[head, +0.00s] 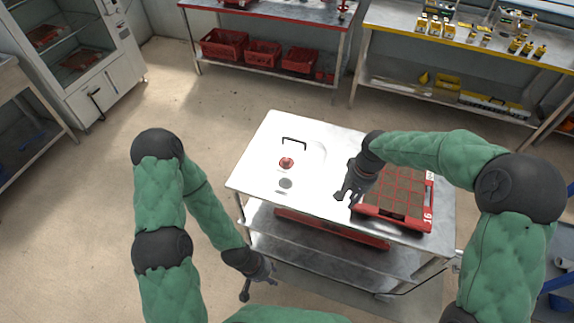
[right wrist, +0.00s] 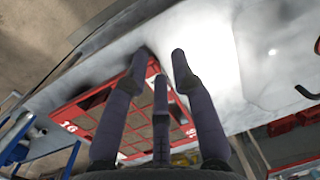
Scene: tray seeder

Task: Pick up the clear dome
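The clear dome is almost invisible against the bright metal cart top (head: 256,178); I make out a faint outline and a black handle (head: 293,140) that appears to belong to it. The handle also shows at the right edge of the right wrist view (right wrist: 308,93). My right gripper (head: 347,195) is above the cart, right of the dome and beside the red seed tray (head: 384,216). Its fingers are apart and empty, also in the right wrist view (right wrist: 162,62). My left gripper (head: 259,287) hangs low in front of the cart, open and empty, away from the dome.
A red knob (head: 286,162) and a dark grey disc (head: 285,184) are near the dome's faint outline. The red tray, marked 16, holds brown cells. A lower cart shelf holds another red item (head: 333,231). Benches with red crates (head: 222,45) stand behind; open floor lies left.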

